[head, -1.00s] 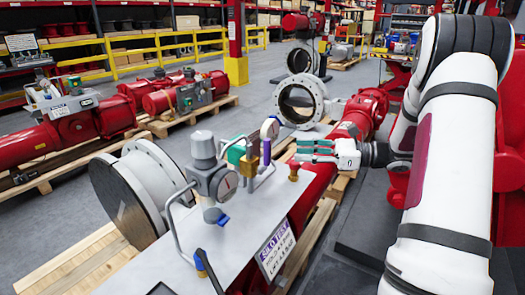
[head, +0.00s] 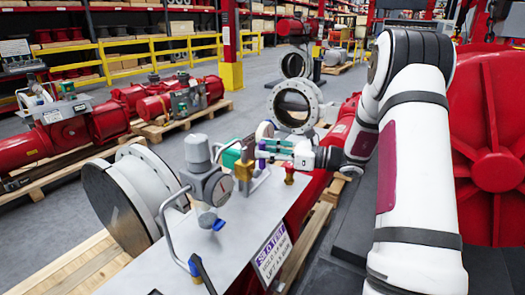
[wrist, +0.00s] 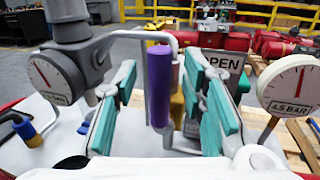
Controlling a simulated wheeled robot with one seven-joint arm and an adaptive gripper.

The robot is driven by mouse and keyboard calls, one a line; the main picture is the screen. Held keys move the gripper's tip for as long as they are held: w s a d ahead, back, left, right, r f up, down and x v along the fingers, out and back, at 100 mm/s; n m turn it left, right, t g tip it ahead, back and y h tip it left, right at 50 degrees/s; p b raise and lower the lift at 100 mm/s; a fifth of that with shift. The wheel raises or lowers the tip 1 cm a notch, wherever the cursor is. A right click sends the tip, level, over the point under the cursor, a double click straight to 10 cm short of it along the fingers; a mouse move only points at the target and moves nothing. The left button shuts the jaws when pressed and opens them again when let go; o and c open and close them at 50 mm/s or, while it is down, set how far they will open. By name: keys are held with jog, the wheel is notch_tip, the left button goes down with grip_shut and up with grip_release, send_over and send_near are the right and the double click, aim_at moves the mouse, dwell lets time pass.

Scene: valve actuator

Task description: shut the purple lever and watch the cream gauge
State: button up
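The purple lever (wrist: 159,86) stands upright in the wrist view, between the two teal-padded fingers of my gripper (wrist: 165,110). Gaps show on both sides of it, so the gripper is open around it and not gripping it. In the head view the purple lever (head: 262,157) is small and partly covered by the fingertips of my gripper (head: 271,150). The cream gauge (wrist: 292,84) is at the right of the wrist view; its needle points about straight up over a label reading 4.5 BAR. It also shows in the head view (head: 264,131), too small to read.
A grey housing with a second gauge (wrist: 48,76) stands left of the fingers. A brass valve body (head: 243,170) and a green block (head: 231,157) are close by. An OPEN sign (wrist: 222,62) is behind the fingers. The metal plate (head: 235,240) has bare room in front.

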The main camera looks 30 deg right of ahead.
jog(key=shift+x, duration=0.8)
jog(key=shift+c, duration=0.6)
grip_shut()
